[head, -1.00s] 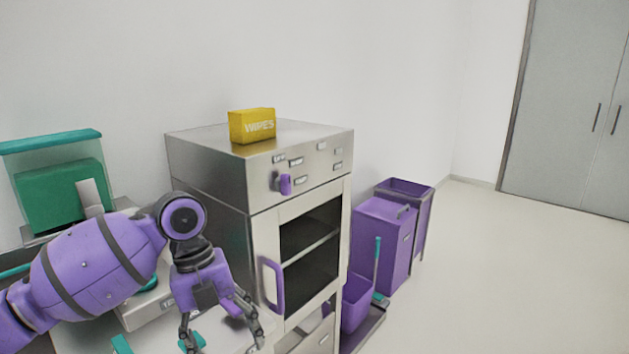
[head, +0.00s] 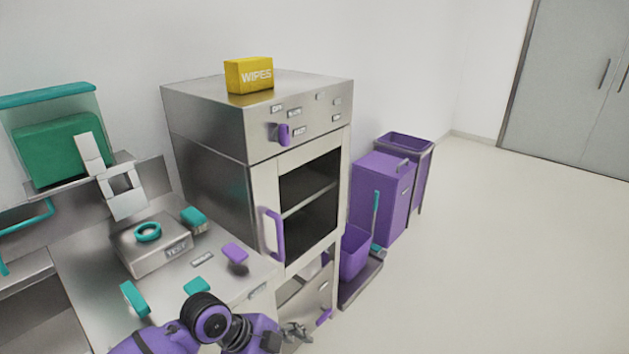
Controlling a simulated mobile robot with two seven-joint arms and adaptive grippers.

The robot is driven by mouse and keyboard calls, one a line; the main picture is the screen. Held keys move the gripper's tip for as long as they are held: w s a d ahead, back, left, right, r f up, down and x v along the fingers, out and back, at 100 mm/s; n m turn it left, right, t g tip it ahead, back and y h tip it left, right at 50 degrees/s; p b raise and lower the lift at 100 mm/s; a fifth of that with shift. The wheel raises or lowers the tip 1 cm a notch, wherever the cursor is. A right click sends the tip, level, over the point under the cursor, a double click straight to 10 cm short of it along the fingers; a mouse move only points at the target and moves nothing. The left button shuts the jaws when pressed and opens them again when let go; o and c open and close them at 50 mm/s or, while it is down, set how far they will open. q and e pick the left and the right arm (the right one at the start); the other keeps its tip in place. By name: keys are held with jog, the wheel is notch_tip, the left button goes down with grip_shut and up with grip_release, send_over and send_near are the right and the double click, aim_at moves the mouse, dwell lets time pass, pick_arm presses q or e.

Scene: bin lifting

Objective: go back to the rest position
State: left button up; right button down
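My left arm comes in at the bottom edge of the head view, with purple links and a dark round joint. Its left gripper (head: 298,333) is low in the picture, in front of the lower part of the steel cabinet (head: 205,125). Its grey fingers are small and seen at a slant, so I cannot tell whether they are open or shut. I see nothing held in them. My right gripper is not in view.
A steel bench (head: 85,285) on the left carries a box with a teal ring (head: 148,232) and several small teal and purple pieces. A yellow wipes box (head: 249,75) sits on the cabinet. Purple bins (head: 380,195) stand to its right. The floor (head: 500,260) at right is clear.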

pick_arm(q)
jog(key=s+a+f+n+t+y, duration=0.2)
jog(key=s+a+f+n, duration=0.3)
jog(key=a+f, duration=0.25)
jog(key=s+a+f+n+t+y, duration=0.1)
jog(key=s+a+f+n+t, duration=0.1)
jog(key=s+a+f+n, duration=0.55)
jog(key=s+a+n+t+y, duration=0.2)
jog(key=s+a+y, duration=0.2)
jog(key=s+a, duration=1.05)
jog(key=w+d+n, duration=0.1)
jog(key=d+n, duration=0.2)
jog(key=d, duration=0.4)
jog(key=w+d+n+h, duration=0.1)
jog(key=d+n, duration=0.2)
jog(key=d, duration=0.5)
jog(key=shift+w+f+t, duration=0.35)
jog(key=shift+t, duration=0.05)
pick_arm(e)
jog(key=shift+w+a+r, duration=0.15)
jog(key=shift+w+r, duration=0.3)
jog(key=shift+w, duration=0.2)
pick_arm(q)
jog(key=shift+d, duration=0.1)
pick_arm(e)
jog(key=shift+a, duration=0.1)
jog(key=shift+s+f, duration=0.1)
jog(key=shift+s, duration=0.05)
